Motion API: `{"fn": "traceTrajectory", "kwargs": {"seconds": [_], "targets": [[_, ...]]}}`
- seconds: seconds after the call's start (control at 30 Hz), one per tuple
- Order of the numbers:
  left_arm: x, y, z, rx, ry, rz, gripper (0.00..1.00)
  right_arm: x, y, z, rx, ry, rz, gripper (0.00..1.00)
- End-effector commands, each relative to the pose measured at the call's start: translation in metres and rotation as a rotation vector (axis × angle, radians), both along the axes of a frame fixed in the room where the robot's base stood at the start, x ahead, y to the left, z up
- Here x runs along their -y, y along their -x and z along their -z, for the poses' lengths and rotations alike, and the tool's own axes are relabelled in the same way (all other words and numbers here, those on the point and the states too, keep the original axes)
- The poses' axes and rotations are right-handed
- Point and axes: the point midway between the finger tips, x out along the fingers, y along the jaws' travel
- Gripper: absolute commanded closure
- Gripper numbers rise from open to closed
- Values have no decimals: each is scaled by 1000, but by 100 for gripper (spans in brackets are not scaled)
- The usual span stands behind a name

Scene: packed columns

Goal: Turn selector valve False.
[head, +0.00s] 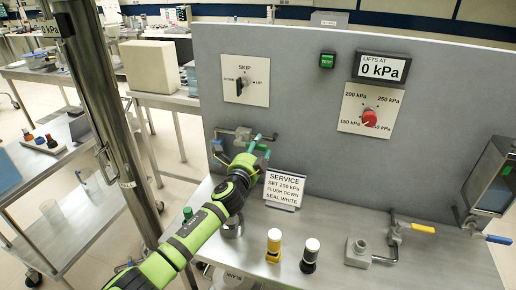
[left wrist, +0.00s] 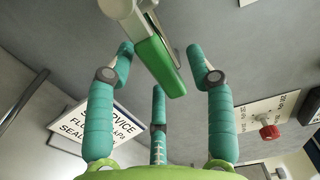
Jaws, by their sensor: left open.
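A green valve handle (left wrist: 160,66) on a pale metal lever shows close up in the left wrist view, between the spread teal fingers of my left gripper (left wrist: 165,70). I cannot tell whether any finger touches it. In the head view my left gripper (head: 262,147) is open at the pipe fitting (head: 241,133) on the grey panel, above the service sign. The gripper hides much of that valve there. A blue handle (head: 217,145) sits on the same pipework to the left. No label reading "selector valve" shows. My right gripper is not in view.
The service sign (head: 285,188) stands just below my gripper. A yellow-and-white cylinder (head: 273,245) and a black-and-white one (head: 310,256) stand on the bench. The panel carries a SKIP switch (head: 240,87) and red dial (head: 369,117). A yellow-handled valve (head: 423,228) is at right.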

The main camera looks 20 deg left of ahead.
Motion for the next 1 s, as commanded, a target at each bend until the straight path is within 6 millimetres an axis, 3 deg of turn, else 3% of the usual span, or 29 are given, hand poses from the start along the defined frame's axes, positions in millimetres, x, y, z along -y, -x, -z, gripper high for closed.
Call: {"fn": "traceTrajectory", "kwargs": {"seconds": [0.17,0.37,0.4,0.53,1.0], "targets": [[0,-6,0,-1,0,1,46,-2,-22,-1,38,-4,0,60],[1,-6,0,-1,0,1,46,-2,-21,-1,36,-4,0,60],[1,-6,0,-1,0,1,50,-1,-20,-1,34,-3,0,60],[0,-6,0,-1,0,1,100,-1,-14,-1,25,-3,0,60],[1,-6,-5,-3,65,1,100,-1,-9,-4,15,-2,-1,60]]}}
